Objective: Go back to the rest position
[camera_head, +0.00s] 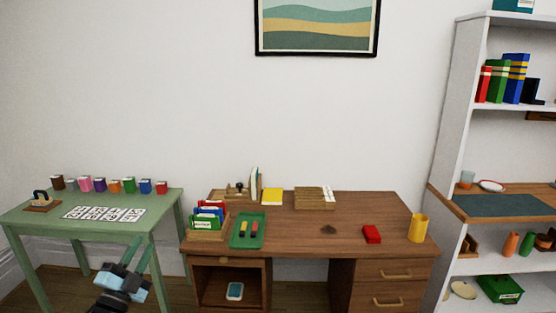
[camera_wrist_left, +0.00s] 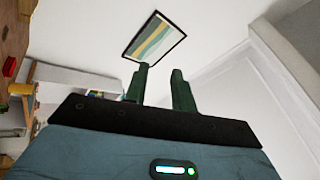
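My left gripper (camera_head: 141,247) shows low in the head view, in front of the green table's front right part. Its two dark green fingers point up and away, apart from each other. In the left wrist view the gripper (camera_wrist_left: 160,72) is open, with nothing between the fingers; the white wall and a framed picture (camera_wrist_left: 155,40) lie beyond. My right gripper is in neither view.
The green table (camera_head: 165,203) holds several small coloured blocks, a sheet of cards (camera_head: 104,213) and a stamp-like tool (camera_head: 41,201). The brown desk (camera_head: 290,232) holds file folders, a green tray (camera_head: 247,231), a red block (camera_head: 371,234) and a yellow cup (camera_head: 418,228). White shelves (camera_head: 468,110) stand right.

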